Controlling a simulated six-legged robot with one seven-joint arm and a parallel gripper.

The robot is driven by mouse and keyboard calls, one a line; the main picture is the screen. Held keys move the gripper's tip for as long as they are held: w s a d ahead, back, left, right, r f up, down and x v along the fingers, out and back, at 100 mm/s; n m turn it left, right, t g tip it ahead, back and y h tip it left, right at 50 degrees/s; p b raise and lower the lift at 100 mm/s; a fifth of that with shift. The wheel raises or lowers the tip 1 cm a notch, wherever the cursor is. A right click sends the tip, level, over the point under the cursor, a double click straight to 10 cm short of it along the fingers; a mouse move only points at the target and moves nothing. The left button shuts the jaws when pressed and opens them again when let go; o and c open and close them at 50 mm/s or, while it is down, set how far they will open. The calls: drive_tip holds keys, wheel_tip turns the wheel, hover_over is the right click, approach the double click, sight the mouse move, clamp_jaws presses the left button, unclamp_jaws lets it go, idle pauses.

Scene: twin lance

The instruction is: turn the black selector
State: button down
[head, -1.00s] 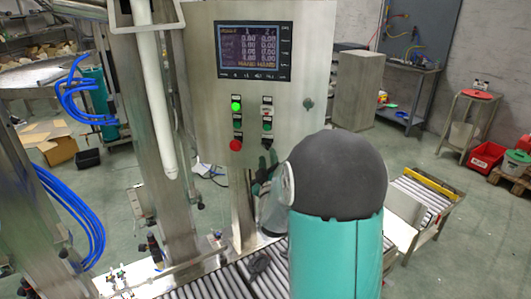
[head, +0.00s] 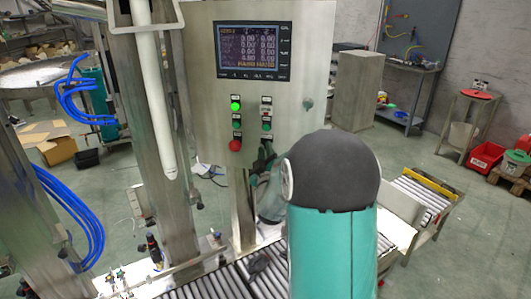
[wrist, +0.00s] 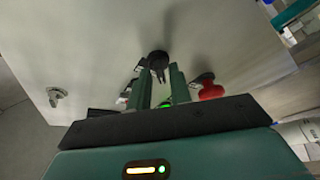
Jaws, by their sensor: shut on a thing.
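The black selector (wrist: 157,58) sticks out of the grey panel at the upper middle of the wrist view. Its lever points down between the two green fingers of my gripper (wrist: 160,78), which is shut on it. In the head view, my gripper (head: 266,158) is at the lower right of the button group, just below the lower right button. There my arm and fingers largely hide the selector.
The control panel (head: 205,120) carries a lit green button (head: 235,106), a red button (head: 235,145) and a display (head: 254,51). The red button also shows in the wrist view (wrist: 209,89), right of the fingers. A roller conveyor (head: 215,284) lies below the panel.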

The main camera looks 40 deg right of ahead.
drive_tip(key=shift+m, duration=0.4)
drive_tip(key=m+g+h, duration=0.2)
drive_tip(key=m, duration=0.6)
drive_tip(key=m+g+h, duration=0.3)
drive_tip(key=m, duration=0.5)
drive_tip(key=m+g+h, duration=0.3)
drive_tip(key=m, duration=0.5)
drive_tip(key=shift+w+a, duration=0.3)
drive_tip(key=shift+m+g, duration=0.4)
drive_tip(key=c, duration=1.5)
unclamp_jaws()
drive_tip(key=shift+c, duration=0.2)
